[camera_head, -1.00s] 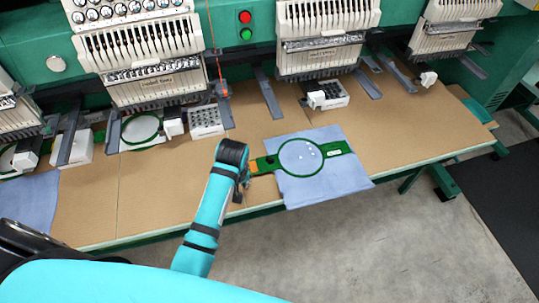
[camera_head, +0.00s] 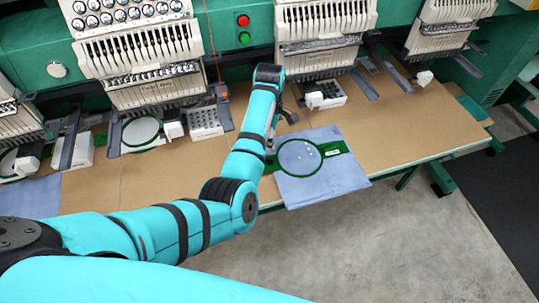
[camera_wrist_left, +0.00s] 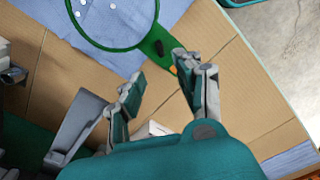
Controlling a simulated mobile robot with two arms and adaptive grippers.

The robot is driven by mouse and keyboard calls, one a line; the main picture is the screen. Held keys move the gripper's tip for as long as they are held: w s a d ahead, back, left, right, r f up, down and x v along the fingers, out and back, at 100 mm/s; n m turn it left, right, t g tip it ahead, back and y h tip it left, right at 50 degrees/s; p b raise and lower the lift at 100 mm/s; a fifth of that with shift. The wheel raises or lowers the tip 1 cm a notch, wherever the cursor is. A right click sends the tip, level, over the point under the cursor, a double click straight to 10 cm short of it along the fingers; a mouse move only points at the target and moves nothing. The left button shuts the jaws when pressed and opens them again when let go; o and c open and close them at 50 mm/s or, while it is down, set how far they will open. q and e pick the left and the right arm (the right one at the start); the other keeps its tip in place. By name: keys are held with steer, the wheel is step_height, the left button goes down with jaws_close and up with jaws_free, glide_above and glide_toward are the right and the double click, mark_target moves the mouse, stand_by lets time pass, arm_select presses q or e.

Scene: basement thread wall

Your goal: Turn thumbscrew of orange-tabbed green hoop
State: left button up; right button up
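The green hoop (camera_head: 328,152) lies flat on a blue cloth (camera_head: 322,187) with pale blue fabric inside its ring. It also shows in the left wrist view (camera_wrist_left: 146,42), where its tab bears a small dark part (camera_wrist_left: 160,47) that looks like the thumbscrew. An orange end (camera_wrist_left: 173,69) shows beside a fingertip there; my arm hides it in the head view. My left gripper (camera_head: 287,113) is behind the hoop's left side. In the left wrist view my left gripper (camera_wrist_left: 160,82) has its fingers apart, nothing between them. One fingertip overlaps the tab. My right gripper is not visible.
Embroidery machine heads (camera_head: 325,35) line the back of the brown table (camera_head: 405,135). Another hooped piece (camera_head: 141,131) is at the left. The tabletop right of the cloth is clear.

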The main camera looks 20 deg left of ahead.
mark_target(269, 159)
arm_select(q)
step_height(269, 159, down, 11)
steer(key=shift+r, duration=0.15)
jaws_close()
stand_by(0.4)
